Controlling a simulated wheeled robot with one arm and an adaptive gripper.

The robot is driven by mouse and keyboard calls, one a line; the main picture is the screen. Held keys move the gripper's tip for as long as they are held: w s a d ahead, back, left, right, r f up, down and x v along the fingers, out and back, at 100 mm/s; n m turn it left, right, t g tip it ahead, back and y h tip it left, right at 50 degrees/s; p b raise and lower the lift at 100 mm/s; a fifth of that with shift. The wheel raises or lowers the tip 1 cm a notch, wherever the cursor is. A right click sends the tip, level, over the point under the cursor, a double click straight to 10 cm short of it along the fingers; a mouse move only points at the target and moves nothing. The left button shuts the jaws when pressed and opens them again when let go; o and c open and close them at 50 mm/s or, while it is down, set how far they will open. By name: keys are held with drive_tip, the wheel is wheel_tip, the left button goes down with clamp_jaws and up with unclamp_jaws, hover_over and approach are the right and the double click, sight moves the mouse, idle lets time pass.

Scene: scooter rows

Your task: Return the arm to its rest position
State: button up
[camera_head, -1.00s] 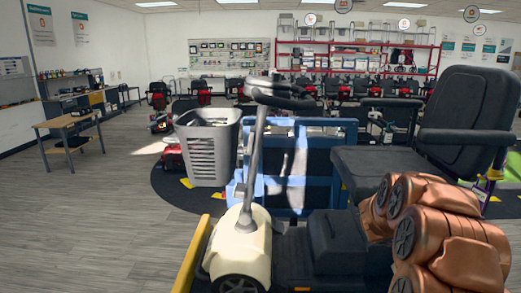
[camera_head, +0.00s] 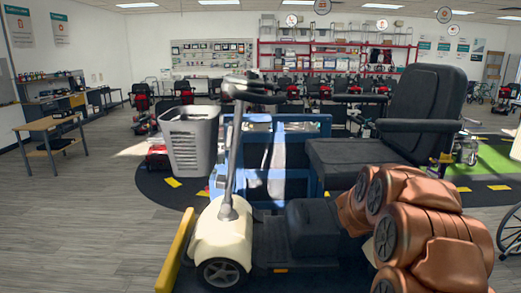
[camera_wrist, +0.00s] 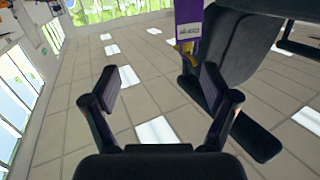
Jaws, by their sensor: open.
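My arm (camera_head: 425,225) shows as copper-brown links, folded low at the right of the head view, in front of the scooter seat. My gripper (camera_wrist: 155,88) shows in the wrist view with its two dark fingers spread apart and nothing between them. The wrist camera looks up at ceiling tiles and lights. A dark padded seat part (camera_wrist: 232,45) and a purple labelled item (camera_wrist: 188,25) are beyond the fingertips, at the upper right. The gripper itself is not clearly visible in the head view.
A cream scooter (camera_head: 232,225) with a grey basket (camera_head: 190,140) and black seat (camera_head: 425,105) stands close ahead. A blue frame (camera_head: 290,150) is behind it. A wheelchair wheel (camera_head: 510,230) is at the right edge. Grey floor (camera_head: 90,220) is clear at the left.

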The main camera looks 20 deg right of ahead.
drive_tip(key=w+a+n+t+y, duration=0.35)
drive_tip(key=w+a, duration=0.25)
drive_tip(key=a, duration=0.3)
drive_tip(key=w+a+n+t+y, duration=0.3)
drive_tip(key=w+a+t+y, duration=0.15)
drive_tip(key=a, duration=0.45)
drive_tip(key=s+a+f+n+y, duration=0.2)
drive_tip(key=a+n+y, duration=0.15)
drive_tip(key=a, duration=0.75)
drive_tip(key=s+a+f+n+y, duration=0.2)
drive_tip(key=a+y, duration=0.3)
drive_tip(key=a, duration=0.6)
drive_tip(key=s+a+f+n+g+y, duration=0.1)
drive_tip(key=s+a+f+n+g, duration=0.15)
drive_tip(key=s+a, duration=0.35)
drive_tip(key=s+a+f+n+g+y, duration=0.1)
drive_tip(key=s+a+f+g+y, duration=0.2)
drive_tip(key=s, duration=0.6)
drive_tip(key=s+d+f+n+g+h, duration=0.1)
drive_tip(key=s+g, duration=0.6)
drive_tip(key=s, duration=1.5)
drive_tip(key=shift+s+d+f+h, duration=0.4)
drive_tip(key=shift+d+f+h, duration=0.15)
drive_tip(key=shift+h, duration=0.7)
